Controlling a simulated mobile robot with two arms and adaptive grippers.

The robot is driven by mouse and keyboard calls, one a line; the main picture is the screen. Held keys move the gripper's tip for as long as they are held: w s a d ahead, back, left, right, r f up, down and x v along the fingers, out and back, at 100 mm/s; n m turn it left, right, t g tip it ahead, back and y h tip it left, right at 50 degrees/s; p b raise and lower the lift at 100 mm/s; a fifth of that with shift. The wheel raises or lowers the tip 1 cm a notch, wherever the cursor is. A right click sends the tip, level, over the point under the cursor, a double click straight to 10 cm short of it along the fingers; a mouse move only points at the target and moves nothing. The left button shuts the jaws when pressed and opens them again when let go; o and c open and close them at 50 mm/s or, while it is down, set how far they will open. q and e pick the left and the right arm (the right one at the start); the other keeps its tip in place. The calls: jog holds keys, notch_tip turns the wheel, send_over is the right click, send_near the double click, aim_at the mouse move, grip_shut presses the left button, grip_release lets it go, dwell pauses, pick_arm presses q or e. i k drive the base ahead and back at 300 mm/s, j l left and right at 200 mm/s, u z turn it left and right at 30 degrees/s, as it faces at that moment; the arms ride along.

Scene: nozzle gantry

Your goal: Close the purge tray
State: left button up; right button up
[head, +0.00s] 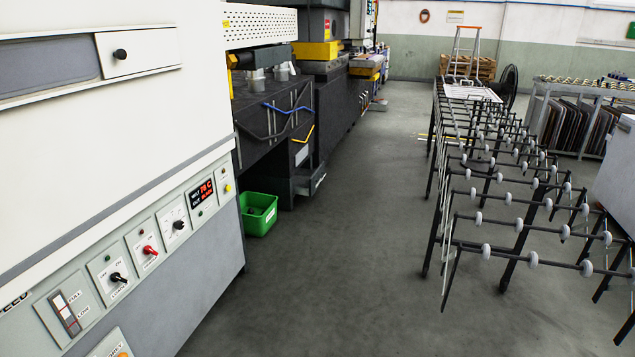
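Neither of my grippers is in view. I cannot single out the purge tray with certainty. A dark drawer-like part (304,187) with a small white label sticks out low on the dark machine left of centre; I cannot tell whether it is the tray. On the near left stands a large pale machine (110,130). Its control panel (150,245) carries a lit red display (201,190), knobs and switches. Higher up, a white plate with a black knob (120,54) sits beside a long grey recess.
A green bin (258,213) stands on the floor against the machines. A long black roller rack (500,200) with white wheels fills the right side. Grey floor (340,260) lies clear between them. A ladder (463,50) stands at the back.

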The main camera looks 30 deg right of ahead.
aim_at(304, 181)
jog(key=i+l+z, duration=0.5)
jog(key=i, duration=0.2)
jog(key=i+z, duration=0.5)
jog(key=i, duration=1.35)
jog(key=i+u, duration=0.1)
jog(key=i, duration=0.55)
jog(key=i+l+u, duration=0.15)
jog(key=i, duration=0.5)
jog(key=i+l+u, duration=0.1)
jog(key=i, duration=0.6)
